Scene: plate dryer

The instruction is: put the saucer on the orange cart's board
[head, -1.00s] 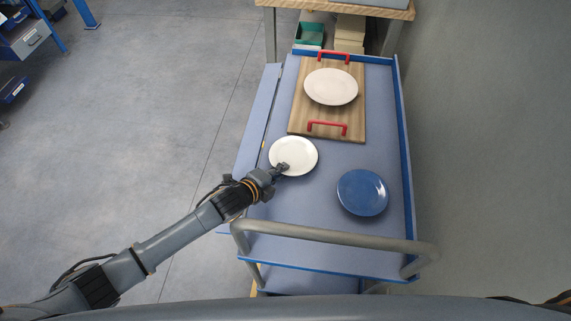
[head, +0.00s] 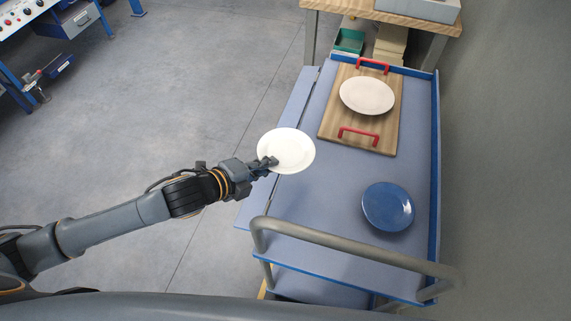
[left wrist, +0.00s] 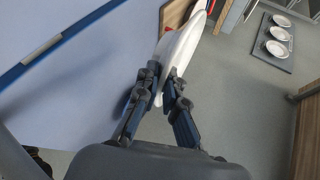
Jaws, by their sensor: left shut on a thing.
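My left gripper (head: 268,162) is shut on the near-left rim of a white plate-like dish (head: 290,146), perhaps the saucer. It holds the dish over the left edge of a blue cart (head: 335,195). In the left wrist view the two fingers (left wrist: 164,88) pinch the rim of the dish (left wrist: 182,50), which shows nearly edge-on. A wooden board (head: 336,120) with red handles lies at the cart's far end, with a pale pinkish plate (head: 367,95) on it. No orange cart shows. My right gripper is not in view.
A blue plate (head: 388,206) lies on the cart's near right. A grey rail (head: 350,252) crosses its near end. A wooden-topped table (head: 400,20) stands beyond. The left wrist view shows several white plates on a grey mat (left wrist: 262,52). The cart's middle is clear.

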